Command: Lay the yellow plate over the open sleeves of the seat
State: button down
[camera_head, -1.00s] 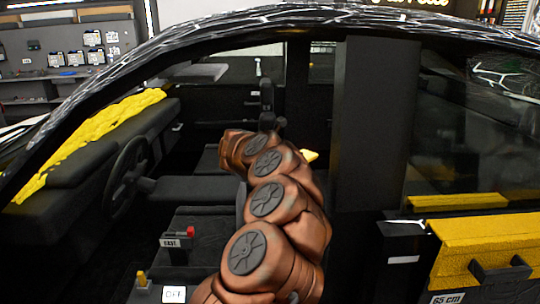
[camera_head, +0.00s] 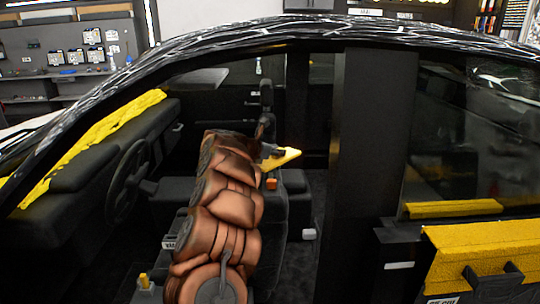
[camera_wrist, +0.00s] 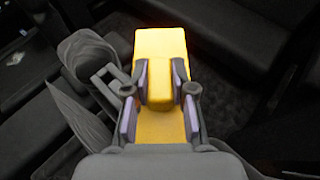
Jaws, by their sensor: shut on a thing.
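The yellow plate (camera_wrist: 160,48) fills the middle of the wrist view, with a raised yellow block on top. My gripper (camera_wrist: 160,85) is shut on that block, one finger pad on each side. In the head view the plate (camera_head: 284,158) sticks out to the right of my gripper (camera_head: 266,151), inside the car. The dark seat (camera_head: 285,190) stands below and behind my arm, and a small orange part (camera_head: 271,184) shows on it under the plate. In the wrist view a grey headrest-like shape (camera_wrist: 88,52) lies to the left of the plate. I cannot make out the open sleeves.
The dark door pillar (camera_head: 372,140) stands to the right of the plate. The steering wheel (camera_head: 128,180) and the dashboard with a yellow cloth (camera_head: 95,135) are on the left. The roof edge (camera_head: 300,28) arches above. Dark floor (camera_head: 306,262) lies open right of the seat.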

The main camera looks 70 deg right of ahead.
jog(key=shift+w+d+p, duration=0.3)
jog(key=shift+w+d, duration=0.1)
jog(key=shift+w, duration=0.2)
jog(key=shift+w+d+p, duration=0.35)
jog(key=shift+w+d, duration=0.1)
jog(key=shift+w, duration=0.1)
jog(key=shift+w+d+f, duration=0.15)
jog(key=shift+w+d, duration=0.2)
jog(key=shift+w, duration=0.35)
jog(key=shift+f+p, duration=0.55)
jog(key=shift+f, duration=1.25)
jog(key=shift+f, duration=0.1)
jog(key=c, duration=1)
grip_release()
jog(key=shift+r, duration=0.2)
